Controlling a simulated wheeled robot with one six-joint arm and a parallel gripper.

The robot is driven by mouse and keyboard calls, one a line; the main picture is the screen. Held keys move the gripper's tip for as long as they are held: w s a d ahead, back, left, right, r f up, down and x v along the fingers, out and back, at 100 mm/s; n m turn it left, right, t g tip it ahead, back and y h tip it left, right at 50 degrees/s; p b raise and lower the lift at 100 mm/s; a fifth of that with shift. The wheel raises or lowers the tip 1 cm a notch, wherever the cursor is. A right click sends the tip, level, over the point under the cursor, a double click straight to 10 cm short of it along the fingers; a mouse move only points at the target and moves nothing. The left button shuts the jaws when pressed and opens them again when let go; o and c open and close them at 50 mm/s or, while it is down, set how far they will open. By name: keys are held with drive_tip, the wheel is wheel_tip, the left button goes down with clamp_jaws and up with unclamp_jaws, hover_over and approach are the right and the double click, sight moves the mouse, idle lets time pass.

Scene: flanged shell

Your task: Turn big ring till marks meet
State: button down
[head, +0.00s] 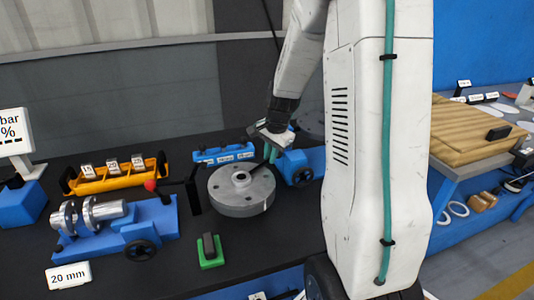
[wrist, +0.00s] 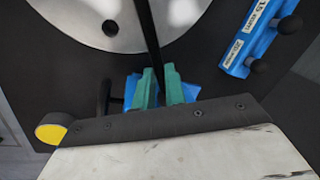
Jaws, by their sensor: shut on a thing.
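The big grey ring (head: 241,193), a round flange with holes and a raised hub, lies on the dark bench in the head view. Part of its face, with one hole, shows at the top of the wrist view (wrist: 108,10). My gripper (head: 270,152) is at the ring's far right edge. In the wrist view its green fingers (wrist: 159,82) are shut on a thin black bar (wrist: 150,38), which reaches up across the ring's face. The bar's far end is out of the wrist view.
A blue fixture (head: 140,222) with shiny metal rings and an orange rack (head: 115,176) stand left of the ring. A blue labelled rack (head: 222,155) is behind it. A green block (head: 210,252) sits in front. Bare bench lies at front right.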

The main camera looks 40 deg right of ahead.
idle(0.4)
drive_tip(key=c, duration=1.5)
unclamp_jaws()
drive_tip(key=shift+o, duration=0.2)
drive_tip(key=shift+r, duration=0.1)
wheel_tip(320, 180, up, 8)
drive_tip(key=s, duration=0.1)
drive_tip(key=shift+s+f, duration=0.25)
drive_tip(key=shift+s, duration=0.05)
drive_tip(key=s+a+r+n, duration=0.4)
drive_tip(key=s+a+n, duration=0.4)
drive_tip(key=s+a, duration=0.3)
drive_tip(key=s+a+r+n, duration=0.4)
drive_tip(key=s+a+n, duration=0.4)
drive_tip(key=s+a, duration=0.3)
drive_tip(key=shift+s+a+r+g, duration=0.2)
drive_tip(key=shift+s+a+g, duration=0.2)
drive_tip(key=shift+s, duration=0.55)
